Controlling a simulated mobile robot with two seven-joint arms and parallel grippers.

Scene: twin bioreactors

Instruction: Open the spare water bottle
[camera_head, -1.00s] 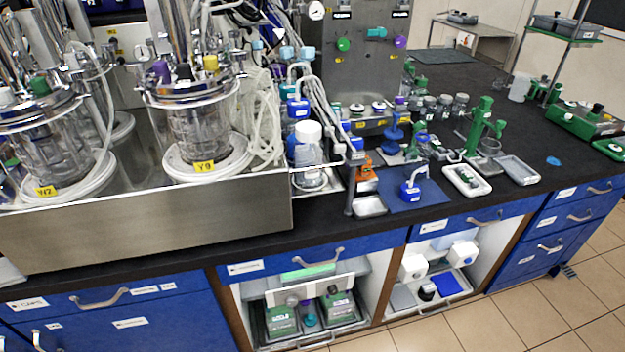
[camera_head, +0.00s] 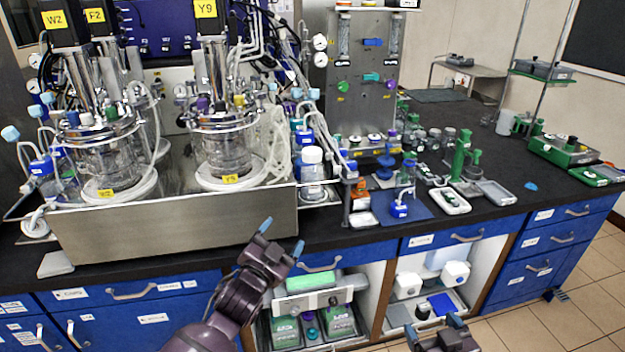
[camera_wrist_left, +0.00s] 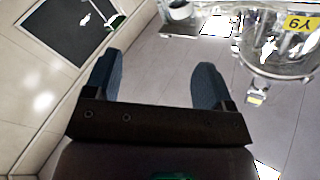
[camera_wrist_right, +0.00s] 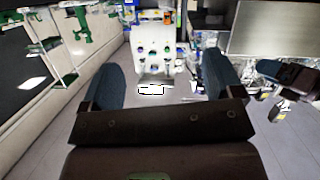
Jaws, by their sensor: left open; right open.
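A clear bottle with a white cap (camera_head: 312,164) stands upright on the bench, just right of the metal trough; I cannot tell for sure that it is the spare water bottle. Its cap looks in place. My left gripper (camera_head: 281,237) is open and empty in front of the bench edge, nearer to me than the bottle and below it in the head view. My right gripper (camera_head: 433,327) is open and empty, low in front of the open cabinet. Both pairs of jaws show empty in the left wrist view (camera_wrist_left: 156,75) and the right wrist view (camera_wrist_right: 160,70).
The steel trough (camera_head: 180,225) with glass reactors fills the left of the bench.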

